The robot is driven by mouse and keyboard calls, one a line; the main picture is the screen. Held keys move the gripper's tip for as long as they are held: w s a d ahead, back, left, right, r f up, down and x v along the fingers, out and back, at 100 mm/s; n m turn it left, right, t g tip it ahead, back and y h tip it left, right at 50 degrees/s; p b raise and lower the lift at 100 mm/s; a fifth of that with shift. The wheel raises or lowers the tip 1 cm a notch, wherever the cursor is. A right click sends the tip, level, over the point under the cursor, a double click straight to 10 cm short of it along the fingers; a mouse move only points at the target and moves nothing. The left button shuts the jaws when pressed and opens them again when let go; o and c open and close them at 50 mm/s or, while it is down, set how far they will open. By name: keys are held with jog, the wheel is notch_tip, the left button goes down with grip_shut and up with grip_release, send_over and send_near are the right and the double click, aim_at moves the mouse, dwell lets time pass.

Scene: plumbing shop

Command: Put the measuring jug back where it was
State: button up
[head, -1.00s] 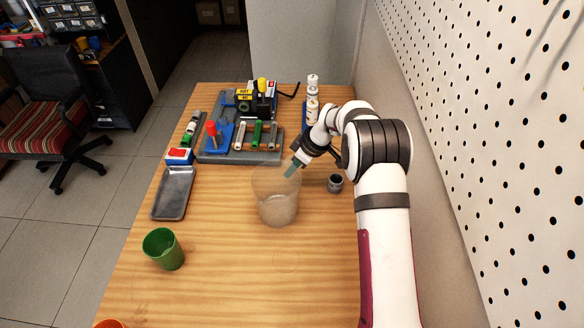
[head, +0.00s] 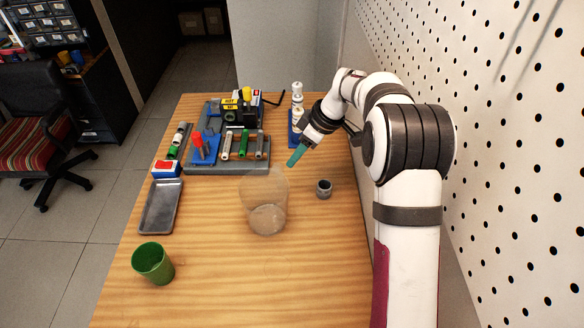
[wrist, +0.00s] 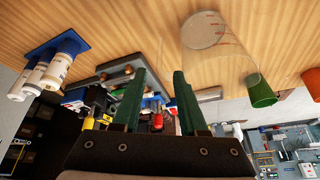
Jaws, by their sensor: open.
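The clear measuring jug (head: 266,205) stands upright on the wooden table near its middle. It also shows in the wrist view (wrist: 222,48), to the right of the fingers. My gripper (head: 297,155) hangs just beyond the jug's rim, on its far right side, with green fingertips pointing down and left. In the wrist view the two green fingers (wrist: 160,98) are spread with nothing held between them. The jug is outside the jaws.
A grey fitting (head: 323,189) stands right of the jug. A green cup (head: 153,265) and a grey tray (head: 160,207) are on the left. The pegboard wall (head: 500,130) rises on the right. The front table is clear.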

jog(key=s+d+r+m+h, duration=0.1)
jog(key=s+r+m, duration=0.3)
jog(key=s, duration=0.4)
jog(key=s+d+r+m, duration=0.1)
jog(key=s+r+m, duration=0.35)
jog(key=s, duration=0.35)
jog(key=s+d+f+m+g+h, duration=0.1)
jog(key=s+m, duration=0.4)
jog(key=s, duration=0.6)
jog(key=s+d+f+m+g, duration=0.1)
jog(key=s+m, duration=0.4)
jog(key=s, duration=0.6)
jog(key=shift+s+d+h, duration=0.35)
jog(key=shift+d+h, duration=0.05)
jog(key=shift+d, duration=0.05)
